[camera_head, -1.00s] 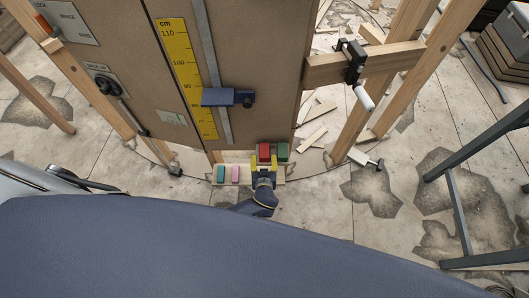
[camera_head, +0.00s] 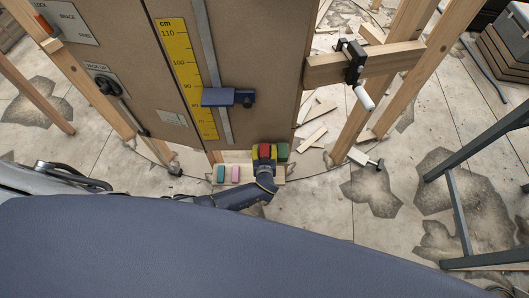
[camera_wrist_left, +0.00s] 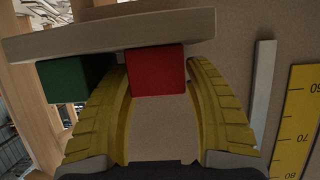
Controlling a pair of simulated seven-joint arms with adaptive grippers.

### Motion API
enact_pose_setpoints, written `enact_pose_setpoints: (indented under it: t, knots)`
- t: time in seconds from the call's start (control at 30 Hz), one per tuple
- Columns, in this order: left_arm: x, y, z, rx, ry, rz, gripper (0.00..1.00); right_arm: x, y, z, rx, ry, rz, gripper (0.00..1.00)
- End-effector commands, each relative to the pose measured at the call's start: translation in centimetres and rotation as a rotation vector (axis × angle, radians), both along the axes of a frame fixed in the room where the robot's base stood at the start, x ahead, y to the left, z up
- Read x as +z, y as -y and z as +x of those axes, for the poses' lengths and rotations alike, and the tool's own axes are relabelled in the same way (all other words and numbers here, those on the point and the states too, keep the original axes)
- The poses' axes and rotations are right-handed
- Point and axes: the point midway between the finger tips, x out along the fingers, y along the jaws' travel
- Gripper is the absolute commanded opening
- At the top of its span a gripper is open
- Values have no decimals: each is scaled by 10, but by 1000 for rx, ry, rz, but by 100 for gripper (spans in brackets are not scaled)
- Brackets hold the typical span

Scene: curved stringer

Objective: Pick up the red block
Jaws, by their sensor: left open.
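The red block (camera_head: 264,151) sits on a small wooden shelf (camera_head: 248,182) at the foot of the brown panel. In the left wrist view the red block (camera_wrist_left: 157,71) lies between the two yellow fingers of my left gripper (camera_wrist_left: 160,75). The fingers are open, one on each side of it. In the head view my left gripper (camera_head: 263,162) is right at the red block and partly covers it. The green block (camera_head: 282,152) stands just right of the red one, and it also shows in the left wrist view (camera_wrist_left: 62,80). My right gripper is not in view.
A teal block (camera_head: 221,174) and a pink block (camera_head: 235,173) lie left on the same shelf. A yellow ruler (camera_head: 187,75) and a blue slider (camera_head: 228,97) are on the panel above. Wooden posts and a clamp (camera_head: 355,65) stand to the right.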

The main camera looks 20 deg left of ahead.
Motion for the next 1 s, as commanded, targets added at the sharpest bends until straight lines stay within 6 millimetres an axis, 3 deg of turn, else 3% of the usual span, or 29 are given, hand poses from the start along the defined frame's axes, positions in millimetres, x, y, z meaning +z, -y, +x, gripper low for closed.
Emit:
enact_pose_setpoints:
  t: [0.27, 0.63, 1.0]
  knots:
    - [0, 0, 1, 0, 0, 0, 52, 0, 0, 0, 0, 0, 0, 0]
    - [0, 0, 1, 0, 0, 0, 9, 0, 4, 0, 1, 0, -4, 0]
    - [0, 0, 0, 0, 0, 0, 7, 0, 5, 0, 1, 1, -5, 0]
